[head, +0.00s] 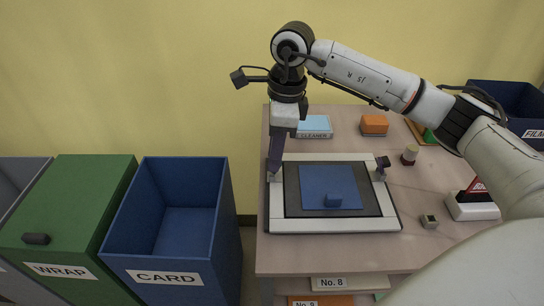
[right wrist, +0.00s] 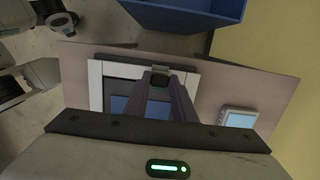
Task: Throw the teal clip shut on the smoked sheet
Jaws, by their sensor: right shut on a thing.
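The lightbox (head: 388,222) lies on the table, with a white frame around a dark grey panel (head: 292,205); I cannot tell whether this panel is the smoked sheet. A blue sheet (head: 315,181) lies over its middle. My right gripper (head: 274,174) points down at the lightbox's left rim. Its fingers are shut on a small dark clip piece in a pale grey mount, seen between the fingertips in the right wrist view (right wrist: 160,80). The clip's teal colour does not show clearly. A second, dark clip (head: 382,168) stands on the right rim. My left gripper is out of view.
The open blue CARD bin (head: 165,255) is left of the table.

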